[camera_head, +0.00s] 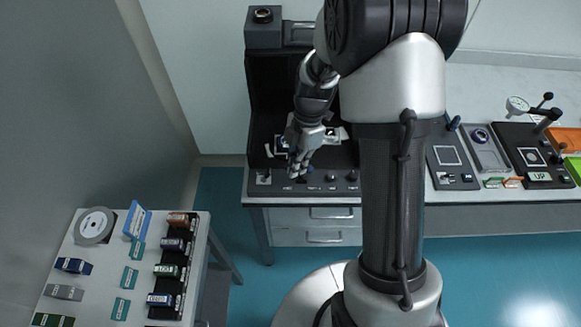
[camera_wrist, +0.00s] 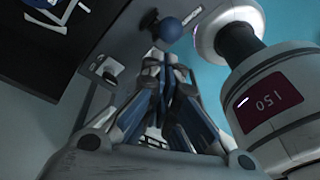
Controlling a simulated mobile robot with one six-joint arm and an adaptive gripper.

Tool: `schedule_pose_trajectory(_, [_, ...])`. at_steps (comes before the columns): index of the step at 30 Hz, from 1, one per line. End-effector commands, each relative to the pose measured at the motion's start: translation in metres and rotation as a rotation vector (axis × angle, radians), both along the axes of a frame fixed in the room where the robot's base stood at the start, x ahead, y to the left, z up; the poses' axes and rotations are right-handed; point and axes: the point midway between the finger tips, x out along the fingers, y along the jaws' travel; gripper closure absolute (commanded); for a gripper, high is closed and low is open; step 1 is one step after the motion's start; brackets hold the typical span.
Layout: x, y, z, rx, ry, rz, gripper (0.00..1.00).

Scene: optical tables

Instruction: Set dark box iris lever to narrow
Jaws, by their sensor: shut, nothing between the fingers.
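The dark box (camera_head: 265,97) stands open at the back, with black walls and a front ledge (camera_head: 262,191) of small controls. My gripper (camera_head: 301,172) is over this ledge and points down. In the wrist view its blue-grey fingers (camera_wrist: 166,62) are together and hold nothing. A blue ball knob (camera_wrist: 168,29) is just beyond the fingertips, with a dark knob (camera_wrist: 149,19) to its left. A small label beside the ball is too blurred to read. I cannot tell which control is the iris lever or how it is set; my gripper hides part of the ledge.
A switch (camera_wrist: 105,67) sits on the ledge left of the fingers. More knobs (camera_head: 332,178) line the ledge to the right. A drawer unit (camera_head: 290,238) is below. A side table (camera_head: 85,262) with labelled blocks stands at the front left. Open floor (camera_head: 232,190) separates them.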

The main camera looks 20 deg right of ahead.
Motion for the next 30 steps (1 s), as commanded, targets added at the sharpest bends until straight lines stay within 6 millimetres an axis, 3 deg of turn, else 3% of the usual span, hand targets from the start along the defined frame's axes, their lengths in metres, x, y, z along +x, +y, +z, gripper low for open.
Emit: schedule_pose_trajectory(30, [0.000, 0.003, 0.017, 0.001, 0.001, 0.001, 1.00])
